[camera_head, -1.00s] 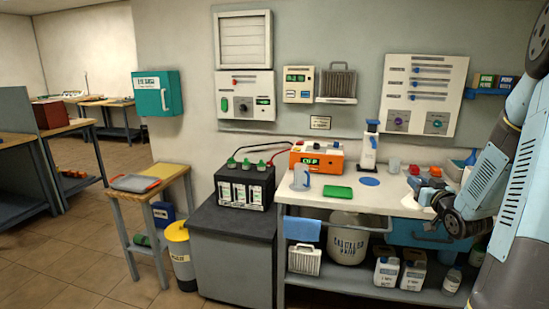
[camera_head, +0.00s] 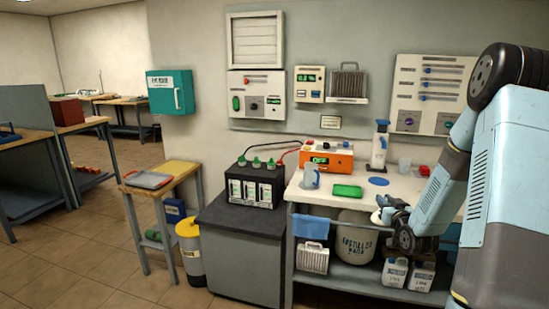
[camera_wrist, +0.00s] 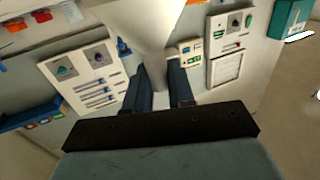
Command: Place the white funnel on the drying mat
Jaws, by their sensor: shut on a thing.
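My gripper (camera_wrist: 160,88) is shut on the white funnel (camera_wrist: 155,40), which shows pale and large between the two dark fingers in the wrist view. In the head view my gripper (camera_head: 391,213) is low over the bench's front edge, and only a small white part of the funnel (camera_head: 377,217) shows beside it. No piece is clearly marked as the drying mat. A green flat rectangle (camera_head: 347,190) and a blue disc (camera_head: 378,181) lie on the bench top. A yellow surface (camera_head: 187,167) shows on the small side stand at the left.
The white bench (camera_head: 320,197) holds an orange charger (camera_head: 327,157), a jug (camera_head: 311,178) and a blue-and-white bottle (camera_head: 379,146). A black battery (camera_head: 253,185) sits on the grey cabinet. A grey tray with orange ends (camera_head: 149,180) lies on the side stand. The left floor is open.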

